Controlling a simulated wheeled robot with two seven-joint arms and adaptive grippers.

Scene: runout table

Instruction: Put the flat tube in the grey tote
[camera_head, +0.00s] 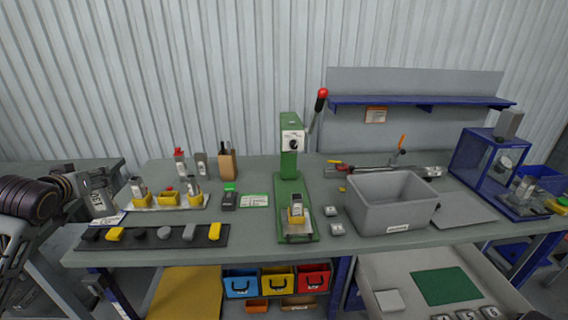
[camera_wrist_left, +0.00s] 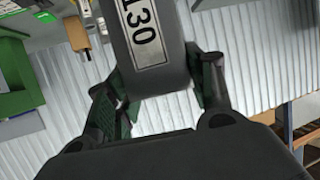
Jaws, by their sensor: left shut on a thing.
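A dark grey flat tube (camera_wrist_left: 158,55) with a white label reading 130 is held between the two fingers of my left gripper (camera_wrist_left: 165,88) in the wrist view. In the head view the flat tube (camera_head: 98,201) is at the far left, tilted, beside the left end of the workbench. My left gripper (camera_head: 87,187) is shut on it there, partly hidden by my arm. The grey tote (camera_head: 385,222) stands at the right of the bench, well apart from the gripper. It is open at the top and its visible inside looks empty. My right gripper is not in view.
A green press (camera_head: 291,190) with a red-knobbed lever stands mid-bench, between my left gripper and the tote. A black strip (camera_head: 132,240) with several grey and yellow pieces lies along the front left edge. A white tray (camera_head: 160,206) with yellow holders is behind it.

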